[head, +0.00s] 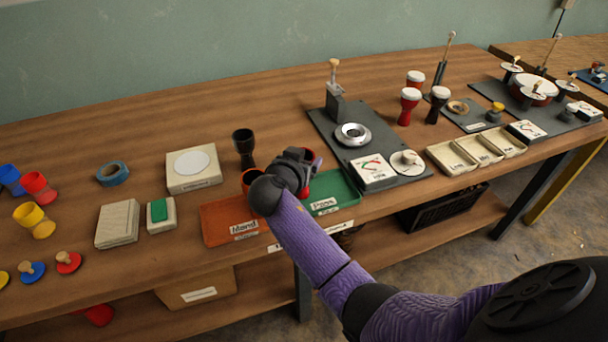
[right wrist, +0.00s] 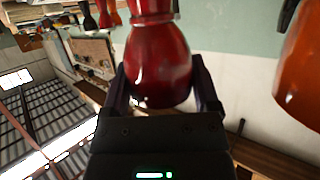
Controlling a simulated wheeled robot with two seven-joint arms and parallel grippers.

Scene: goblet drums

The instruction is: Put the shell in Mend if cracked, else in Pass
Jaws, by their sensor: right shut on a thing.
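My right gripper (head: 302,165) is shut on a glossy red goblet-shaped shell (right wrist: 158,55), which fills the middle of the right wrist view between the two fingers. The side I see there shows no clear crack; its other sides are hidden. In the head view the gripper is above the trays and hides most of the shell. The orange tray labelled Mend (head: 215,222) is at the left, the green tray labelled Pass (head: 347,190) at the right. An orange shell (head: 250,178), partly hidden by my arm, is at the Mend tray. My left gripper is not in view.
A black goblet shell (head: 243,148) stands behind the trays. A white-topped box (head: 193,168) is to the left.

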